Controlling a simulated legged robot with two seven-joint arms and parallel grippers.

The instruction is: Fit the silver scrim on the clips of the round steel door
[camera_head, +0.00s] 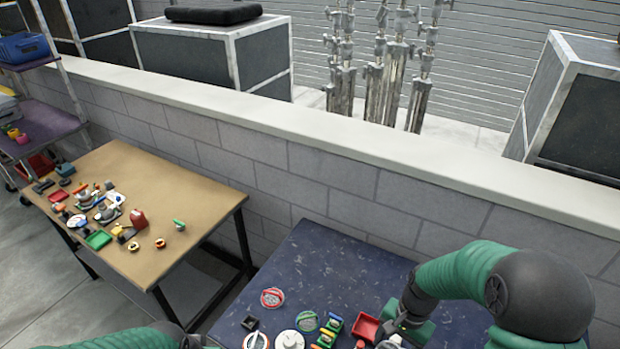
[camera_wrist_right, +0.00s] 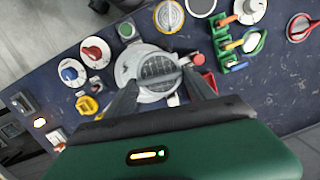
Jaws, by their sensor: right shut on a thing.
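The silver scrim (camera_wrist_right: 158,67), a round dark mesh with a pale rim, lies between the fingers of my right gripper (camera_wrist_right: 160,78) in the right wrist view. The gripper is shut on it, one finger at each side. The pale round steel door (camera_wrist_right: 151,94) shows around and behind the scrim. I cannot tell whether the scrim touches the door or its clips. In the head view my right gripper (camera_head: 400,327) is low over the blue table and hides most of both. My left arm enters at the bottom left; its fingers are out of frame.
On the dark blue table (camera_head: 335,262) lie a red-rimmed disc (camera_head: 272,298), a green-rimmed disc (camera_head: 307,320), a red tray (camera_head: 366,327) and several knobs. Its back part is clear. A low block wall (camera_head: 335,190) stands behind. A brown table (camera_head: 185,215) with small parts is at left.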

